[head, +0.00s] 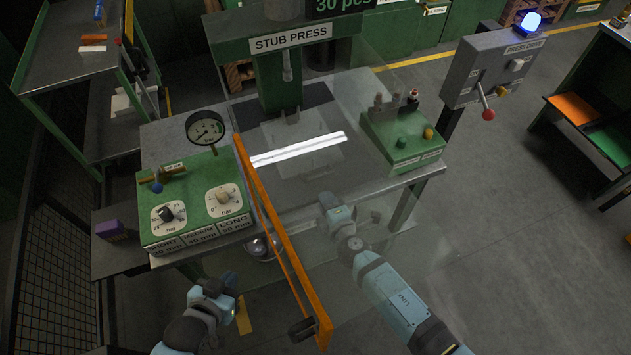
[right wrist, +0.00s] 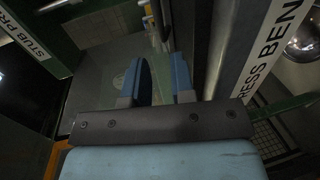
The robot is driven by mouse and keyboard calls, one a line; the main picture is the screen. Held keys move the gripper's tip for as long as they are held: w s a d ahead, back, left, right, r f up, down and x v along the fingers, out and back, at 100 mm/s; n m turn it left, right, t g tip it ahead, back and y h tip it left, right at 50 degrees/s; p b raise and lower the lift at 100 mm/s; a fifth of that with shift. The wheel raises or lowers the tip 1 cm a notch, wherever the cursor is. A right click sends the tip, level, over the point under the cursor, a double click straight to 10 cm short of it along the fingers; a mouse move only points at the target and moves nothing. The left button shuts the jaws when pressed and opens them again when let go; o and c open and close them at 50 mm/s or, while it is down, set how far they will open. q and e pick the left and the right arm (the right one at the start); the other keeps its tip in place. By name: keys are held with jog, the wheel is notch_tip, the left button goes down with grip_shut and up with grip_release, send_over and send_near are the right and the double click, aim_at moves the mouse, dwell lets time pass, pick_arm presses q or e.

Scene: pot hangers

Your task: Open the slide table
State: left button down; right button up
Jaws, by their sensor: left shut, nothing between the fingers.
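The stub press (head: 290,60) stands at the back of the bench, with a flat grey plate (head: 290,140) under its ram. I cannot tell for sure which part is the slide table. My right gripper (head: 333,207) is over the front of the bench, right of an orange bar (head: 285,240). In the right wrist view its blue fingers (right wrist: 160,88) stand apart, with a dark rod (right wrist: 160,20) beyond them; I cannot tell if they touch it. My left gripper (head: 218,287) is shut and empty, low in front of the bench, left of the orange bar.
A clear panel beside the orange bar spans part of the bench. A green gauge box (head: 195,200) stands at left and a green button box (head: 405,135) at right. A grey drive box (head: 495,65) with a red-knobbed lever is further right.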

jog(key=b+x, duration=0.1)
jog(key=x, duration=0.7)
jog(key=shift+w, duration=0.15)
grip_shut()
